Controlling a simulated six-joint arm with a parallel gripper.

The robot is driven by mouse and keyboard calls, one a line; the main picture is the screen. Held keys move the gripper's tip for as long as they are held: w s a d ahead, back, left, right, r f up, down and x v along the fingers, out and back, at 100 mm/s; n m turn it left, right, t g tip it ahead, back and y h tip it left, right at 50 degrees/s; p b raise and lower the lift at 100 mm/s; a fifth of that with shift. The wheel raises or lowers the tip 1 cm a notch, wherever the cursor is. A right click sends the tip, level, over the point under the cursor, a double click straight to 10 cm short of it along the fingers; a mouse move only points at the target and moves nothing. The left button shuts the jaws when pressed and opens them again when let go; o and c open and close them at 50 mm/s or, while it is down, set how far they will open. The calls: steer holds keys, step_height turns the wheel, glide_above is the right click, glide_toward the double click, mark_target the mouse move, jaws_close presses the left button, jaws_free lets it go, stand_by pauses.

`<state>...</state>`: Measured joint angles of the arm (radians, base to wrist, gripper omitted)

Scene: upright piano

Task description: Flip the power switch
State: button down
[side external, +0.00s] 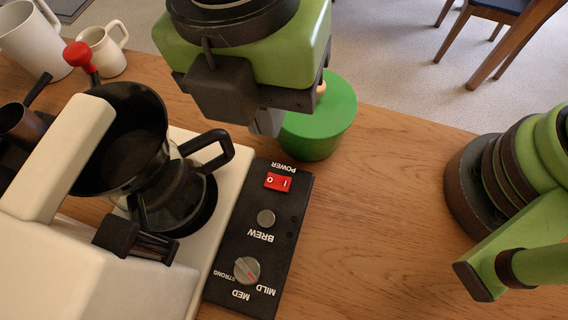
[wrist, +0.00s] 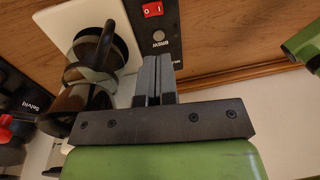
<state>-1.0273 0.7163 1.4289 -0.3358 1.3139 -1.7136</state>
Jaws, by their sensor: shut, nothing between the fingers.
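The power switch (side external: 278,181) is a small red rocker marked I and O, at the POWER end of the black control panel (side external: 290,222). It also shows at the top of the wrist view (wrist: 152,9). My gripper (side external: 267,123) is shut and empty. In the side view it is above and behind the switch, apart from it. In the wrist view its closed fingers (wrist: 158,65) point toward the panel, below the switch in the picture. I cannot tell the exact height of the fingertips above the panel.
The panel also has a BREW button (side external: 266,218) and a strength knob (side external: 246,270). A glass coffee pot (side external: 175,205) with a black handle stands left of it on the cream machine (side external: 60,265). A green round container (side external: 325,118) stands behind the panel.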

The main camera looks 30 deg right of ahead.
mark_target(277, 180)
steer(key=f, duration=0.9)
steer(key=s+d+f, duration=0.1)
steer(key=f, duration=0.3)
steer(key=shift+s+d+f, duration=0.1)
steer(key=shift+f, duration=0.2)
steer(key=shift+f, duration=0.25)
steer(key=shift+w+a+r, duration=0.25)
steer(key=shift+w+a, duration=0.25)
steer(key=shift+w, duration=0.05)
steer(key=shift+r, duration=0.15)
step_height(277, 180, up, 14)
steer(key=w+a, duration=0.1)
